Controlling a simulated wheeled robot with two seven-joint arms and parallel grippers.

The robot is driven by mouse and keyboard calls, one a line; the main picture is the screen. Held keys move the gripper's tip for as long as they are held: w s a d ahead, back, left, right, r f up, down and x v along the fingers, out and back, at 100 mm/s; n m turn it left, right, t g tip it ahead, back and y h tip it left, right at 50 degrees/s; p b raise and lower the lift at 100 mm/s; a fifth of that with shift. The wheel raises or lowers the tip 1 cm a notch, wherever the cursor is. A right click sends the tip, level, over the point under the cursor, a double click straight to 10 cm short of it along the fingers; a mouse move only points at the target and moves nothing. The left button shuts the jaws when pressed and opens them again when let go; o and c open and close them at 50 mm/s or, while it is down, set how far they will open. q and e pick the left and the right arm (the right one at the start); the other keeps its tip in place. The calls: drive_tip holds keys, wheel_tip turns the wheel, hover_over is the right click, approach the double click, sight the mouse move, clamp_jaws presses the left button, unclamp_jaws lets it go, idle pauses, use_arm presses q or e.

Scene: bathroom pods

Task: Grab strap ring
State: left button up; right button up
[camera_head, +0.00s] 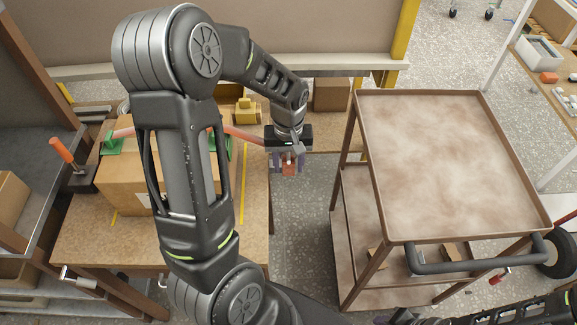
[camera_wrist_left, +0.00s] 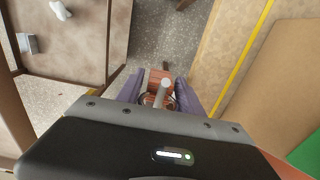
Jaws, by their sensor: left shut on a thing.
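A red strap (camera_head: 240,134) runs over the cardboard box (camera_head: 120,178) and past the green corner guards (camera_head: 112,142) to my left gripper. My left gripper (camera_head: 288,164) is just off the right edge of the wooden table, with its purple fingers shut on the strap ring (camera_head: 289,169), an orange-red piece at the strap's end. In the left wrist view the strap ring (camera_wrist_left: 154,77) sits between the fingers, with a grey metal rod and loop in front of it. My left arm hides part of the box and strap. My right gripper is not in view.
The wooden table (camera_head: 252,205) carries the box and a yellow device (camera_head: 246,112). A brown cart (camera_head: 440,155) with an empty top stands to the right, with a floor gap (camera_head: 305,225) between. An orange-handled tool (camera_head: 62,150) is at left. A small carton (camera_head: 332,95) is behind.

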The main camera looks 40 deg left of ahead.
use_arm(q)
drive_tip(key=s+d+b, duration=1.1)
drive_tip(key=s, duration=0.2)
drive_tip(key=shift+s+d+f, duration=0.15)
drive_tip(key=shift+s+d, duration=0.15)
drive_tip(key=shift+s, duration=0.05)
